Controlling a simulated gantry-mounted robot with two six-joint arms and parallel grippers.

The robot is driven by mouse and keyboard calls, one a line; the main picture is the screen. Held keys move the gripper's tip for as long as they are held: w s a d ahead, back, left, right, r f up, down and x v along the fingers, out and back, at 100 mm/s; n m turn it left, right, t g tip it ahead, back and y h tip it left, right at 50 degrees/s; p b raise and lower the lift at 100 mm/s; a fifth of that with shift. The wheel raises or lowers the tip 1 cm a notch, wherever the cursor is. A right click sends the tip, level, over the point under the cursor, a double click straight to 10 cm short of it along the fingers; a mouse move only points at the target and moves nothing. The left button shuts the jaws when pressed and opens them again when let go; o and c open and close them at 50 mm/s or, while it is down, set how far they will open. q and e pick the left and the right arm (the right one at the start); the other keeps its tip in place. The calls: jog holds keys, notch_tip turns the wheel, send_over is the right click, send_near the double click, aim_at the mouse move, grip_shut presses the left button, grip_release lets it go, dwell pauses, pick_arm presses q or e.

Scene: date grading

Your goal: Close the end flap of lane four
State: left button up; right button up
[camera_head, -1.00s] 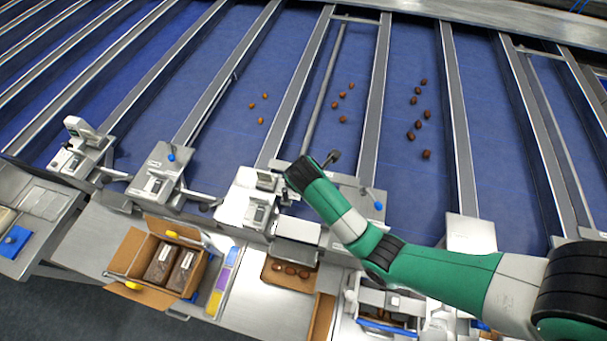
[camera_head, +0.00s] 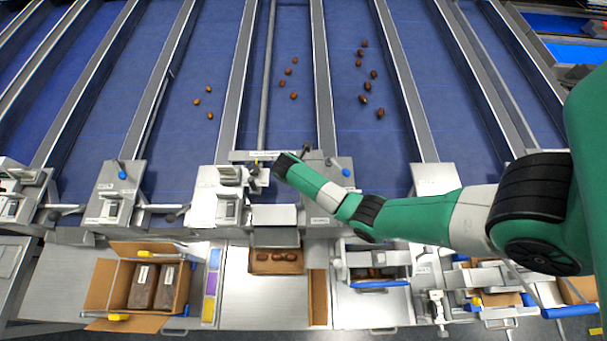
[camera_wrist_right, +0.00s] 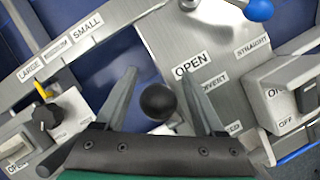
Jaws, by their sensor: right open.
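A round black knob (camera_wrist_right: 158,102) shows in the right wrist view, beside a plate (camera_wrist_right: 190,45) with the labels OPEN, DIVERT and STRAIGHT. It lies between the two grey fingers of my right gripper (camera_wrist_right: 157,80), which are spread open with gaps on both sides. The knob also shows in the head view (camera_head: 306,148), just right of the dark end of my right arm. The fingers are hidden there. The knob stands at the lower end of a blue lane (camera_head: 285,120). No lane number is readable, and I cannot clearly make out the flap itself. My left gripper is not in view.
A blue-tipped lever (camera_head: 346,172) stands right of the knob. A size scale (camera_wrist_right: 60,45) and a black dial (camera_wrist_right: 44,117) lie left of the gripper. Brown dates (camera_head: 364,87) lie on several lanes. An open carton (camera_head: 185,287) stands below, left of a date tray (camera_head: 275,268).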

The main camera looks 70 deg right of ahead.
grip_shut()
dwell(0.4)
dwell(1.0)
